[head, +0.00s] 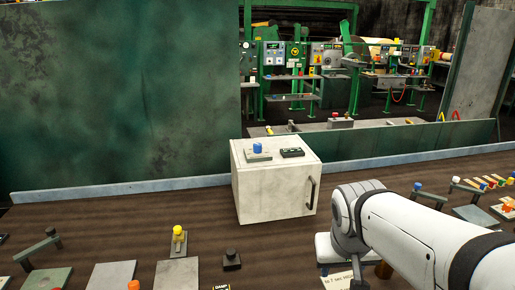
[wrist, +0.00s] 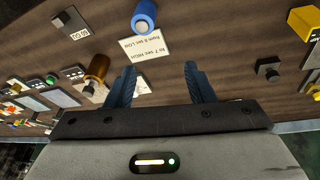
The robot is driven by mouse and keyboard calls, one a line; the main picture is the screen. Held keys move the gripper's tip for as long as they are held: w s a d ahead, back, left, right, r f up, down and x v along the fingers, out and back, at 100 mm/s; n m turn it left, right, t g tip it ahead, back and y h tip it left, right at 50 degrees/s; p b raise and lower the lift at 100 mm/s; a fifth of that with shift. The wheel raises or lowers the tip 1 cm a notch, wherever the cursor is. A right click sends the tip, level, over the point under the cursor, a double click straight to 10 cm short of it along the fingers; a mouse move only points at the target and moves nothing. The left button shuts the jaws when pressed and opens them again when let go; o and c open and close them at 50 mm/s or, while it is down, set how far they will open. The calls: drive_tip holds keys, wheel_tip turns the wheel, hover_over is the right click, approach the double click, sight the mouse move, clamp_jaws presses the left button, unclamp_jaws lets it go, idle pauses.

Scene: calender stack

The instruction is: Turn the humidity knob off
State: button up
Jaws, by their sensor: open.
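No label that I can read says humidity, so I cannot tell which control is the humidity knob. A black square-based knob (head: 232,260) stands on the bench, near a partly cut-off tag reading "DAMP" (head: 221,288). My gripper (wrist: 158,84) is open and empty in the wrist view, its two blue fingers apart above the brown bench. In the head view my white arm reaches in from the right.
A printed card (wrist: 147,49) lies just beyond the fingers, with a blue cylinder (wrist: 145,16) behind it. A brown cylinder (wrist: 97,68) stands left of the fingers. A yellow-topped control (head: 179,237) and several levers crowd the bench. The green wall (head: 120,90) rises behind.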

drive_tip(key=w+r+t+h+b, duration=0.2)
drive_tip(key=w, duration=0.9)
drive_tip(key=m+t+h+b, duration=0.1)
drive_tip(key=m+t+b, duration=0.2)
drive_tip(key=t+b, duration=0.3)
approach(256, 145)
drive_tip(key=w+f, duration=0.1)
drive_tip(key=w+d+f+t+p, duration=0.1)
drive_tip(key=shift+d+f, duration=0.2)
drive_tip(key=shift+f, duration=0.1)
drive_tip(key=shift+w+t+p, duration=0.3)
drive_tip(key=shift+w+p, duration=0.05)
drive_tip(key=p+x, duration=0.1)
drive_tip(key=x, duration=0.6)
drive_tip(key=shift+w+f+p, duration=0.1)
drive_tip(key=shift+p, duration=0.25)
